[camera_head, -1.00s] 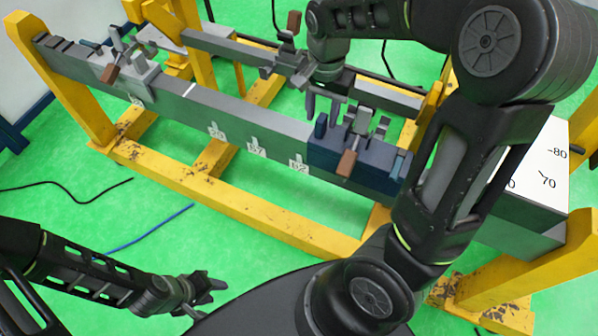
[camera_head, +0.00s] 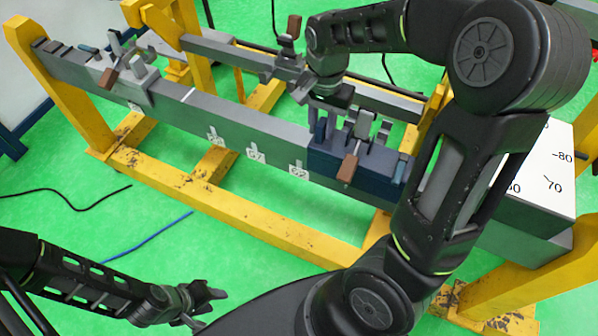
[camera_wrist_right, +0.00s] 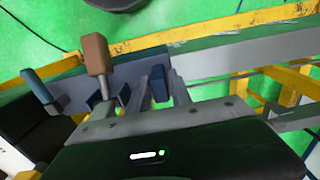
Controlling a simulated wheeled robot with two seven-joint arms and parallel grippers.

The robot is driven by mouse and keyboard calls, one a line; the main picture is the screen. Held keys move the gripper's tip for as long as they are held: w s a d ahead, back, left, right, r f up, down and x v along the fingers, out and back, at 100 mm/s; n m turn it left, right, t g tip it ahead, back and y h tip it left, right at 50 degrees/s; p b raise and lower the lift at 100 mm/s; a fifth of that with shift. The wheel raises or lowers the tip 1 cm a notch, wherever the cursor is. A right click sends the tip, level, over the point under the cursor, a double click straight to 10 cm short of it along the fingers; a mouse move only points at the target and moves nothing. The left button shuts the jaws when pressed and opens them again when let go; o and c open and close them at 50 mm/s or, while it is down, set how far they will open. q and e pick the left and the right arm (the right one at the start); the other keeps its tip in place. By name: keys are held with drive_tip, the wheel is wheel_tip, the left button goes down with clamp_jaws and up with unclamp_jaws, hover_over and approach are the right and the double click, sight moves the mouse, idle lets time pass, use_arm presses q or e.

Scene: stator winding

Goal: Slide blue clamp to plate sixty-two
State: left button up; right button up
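The blue clamp (camera_head: 325,163) sits on the grey rail, with a brown handle (camera_head: 347,168) and blue posts; it also shows in the right wrist view (camera_wrist_right: 70,88). Plate sixty-two (camera_head: 299,168) is a small white label on the rail's front face, just left of the clamp's left edge. My right gripper (camera_head: 320,128) points down at the clamp's left part. Its fingers (camera_wrist_right: 161,90) stand apart on either side of a blue post; contact is not clear. My left gripper (camera_head: 207,305) is open and empty, low in the head view, far from the rail.
More plates, among them one labelled 67 (camera_head: 256,154), stand further left along the rail. A grey clamp (camera_head: 120,72) sits at the rail's left end. A parallel rail (camera_head: 225,50) runs behind. Yellow supports (camera_head: 80,115) hold the frame. The rail between the clamps is clear.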

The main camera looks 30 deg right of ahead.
drive_tip(key=shift+w+a+p, duration=0.1)
drive_tip(key=shift+w+a, duration=0.5)
drive_tip(key=shift+w, duration=0.25)
drive_tip(key=shift+w+a+p, duration=0.15)
drive_tip(key=shift+w+a, duration=0.5)
drive_tip(key=shift+w, duration=0.25)
drive_tip(key=shift+w+a+p, duration=0.1)
drive_tip(key=shift+w+a, duration=0.5)
drive_tip(key=shift+w, duration=0.25)
drive_tip(key=shift+w+a+p, duration=0.2)
drive_tip(key=shift+w+a, duration=0.45)
drive_tip(key=shift+w, duration=0.3)
drive_tip(key=shift+w+a+p, duration=0.25)
drive_tip(key=shift+w+a, duration=0.4)
drive_tip(key=shift+w, duration=0.3)
drive_tip(key=shift+w+a+p, duration=0.2)
drive_tip(key=shift+w+a, duration=0.45)
drive_tip(key=shift+w, duration=0.3)
drive_tip(key=shift+w+a, duration=0.25)
drive_tip(key=shift+w, duration=0.1)
drive_tip(key=shift+s+d, duration=0.15)
drive_tip(key=shift+s, duration=0.1)
drive_tip(key=shift+o, duration=0.4)
drive_tip(key=shift+o, duration=1)
